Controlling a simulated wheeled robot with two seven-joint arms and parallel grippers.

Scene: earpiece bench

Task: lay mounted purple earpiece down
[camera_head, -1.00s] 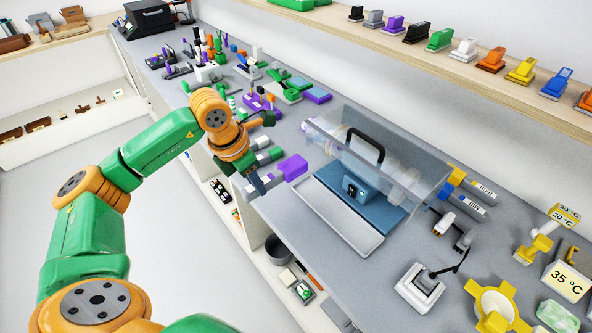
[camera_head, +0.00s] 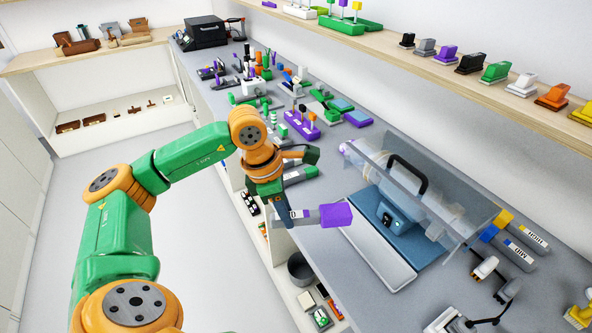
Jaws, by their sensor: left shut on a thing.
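The purple earpiece (camera_head: 335,214) is a blocky purple head on the end of a grey handle (camera_head: 304,217). My left gripper (camera_head: 284,212) is shut on this handle. The handle points right, roughly level in the picture, with the purple head at its right end. The finger contact is partly hidden by the gripper itself. My right gripper is not in view.
A similar green-and-grey handle (camera_head: 300,175) lies on the bench behind my gripper. A clear-covered blue machine (camera_head: 402,216) with a pale tray (camera_head: 372,255) stands to the right. A purple rack (camera_head: 301,127) and several small tools stand farther back. A dark bin (camera_head: 300,268) sits below the bench.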

